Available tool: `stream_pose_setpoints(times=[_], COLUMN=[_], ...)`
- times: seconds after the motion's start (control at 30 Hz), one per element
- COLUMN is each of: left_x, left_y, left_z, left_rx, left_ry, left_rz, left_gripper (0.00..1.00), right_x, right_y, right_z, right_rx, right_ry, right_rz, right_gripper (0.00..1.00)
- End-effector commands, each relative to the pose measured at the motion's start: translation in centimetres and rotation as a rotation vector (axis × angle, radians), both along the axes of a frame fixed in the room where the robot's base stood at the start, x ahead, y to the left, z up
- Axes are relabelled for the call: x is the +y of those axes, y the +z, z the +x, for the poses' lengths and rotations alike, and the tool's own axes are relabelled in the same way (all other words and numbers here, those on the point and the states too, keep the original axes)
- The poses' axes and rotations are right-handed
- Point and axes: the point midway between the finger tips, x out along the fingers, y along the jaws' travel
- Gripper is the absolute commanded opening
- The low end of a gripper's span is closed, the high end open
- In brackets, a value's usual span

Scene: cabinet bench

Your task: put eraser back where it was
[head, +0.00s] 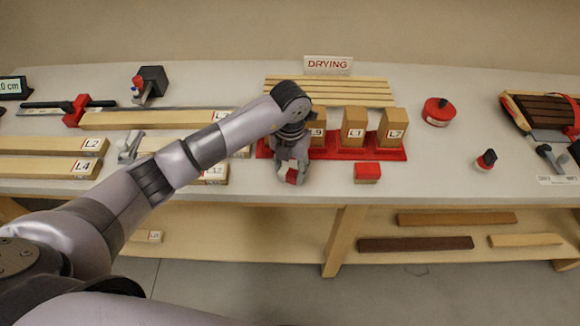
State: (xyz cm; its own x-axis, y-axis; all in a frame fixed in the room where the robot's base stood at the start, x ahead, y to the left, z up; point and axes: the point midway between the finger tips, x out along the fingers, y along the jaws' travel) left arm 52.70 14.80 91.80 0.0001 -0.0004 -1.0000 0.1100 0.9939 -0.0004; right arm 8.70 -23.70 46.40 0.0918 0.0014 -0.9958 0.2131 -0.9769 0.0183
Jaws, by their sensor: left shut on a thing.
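My left gripper (291,176) is shut on a small red and pale piece (292,175), which looks like the eraser. It is at the bench's front part, just in front of the left end of the red tray (337,153). The fingers hide much of the piece, and I cannot tell whether it touches the bench top. A separate small red block (367,172) lies on the bench to the right, in front of the tray. My right gripper is not in view.
Wooden blocks labelled L1 (354,127) and L7 (392,128) stand on the tray; my arm partly hides others. A slatted rack (345,92) lies behind. Labelled boards (45,167) lie left.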

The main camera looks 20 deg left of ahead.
Motion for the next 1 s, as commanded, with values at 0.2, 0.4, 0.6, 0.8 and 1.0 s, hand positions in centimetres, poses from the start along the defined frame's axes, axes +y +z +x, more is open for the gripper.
stream_pose_setpoints(times=[0.2, 0.4, 0.6, 0.8, 1.0], left_x=[0.0, 0.0, 0.0, 0.0, 0.1], left_y=[-0.3, -0.2, -0.2, 0.4, 3.7], left_z=[0.0, 0.0, 0.0, 0.1, 0.2], left_rx=[0.0, 0.0, 0.0, -0.002, -0.007], left_ry=[0.0, 0.0, 0.0, 0.0, -0.001], left_rz=[0.0, 0.0, 0.0, 0.0, 0.0], left_gripper=[0.49, 0.63, 0.63, 0.63, 0.63], right_x=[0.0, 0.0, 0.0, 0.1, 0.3], right_y=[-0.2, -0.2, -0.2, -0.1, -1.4], right_z=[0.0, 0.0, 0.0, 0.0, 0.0], right_rx=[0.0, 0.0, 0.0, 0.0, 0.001], right_ry=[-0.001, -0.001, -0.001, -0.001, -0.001], right_rz=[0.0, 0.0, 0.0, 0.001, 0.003], right_gripper=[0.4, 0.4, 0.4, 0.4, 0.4])
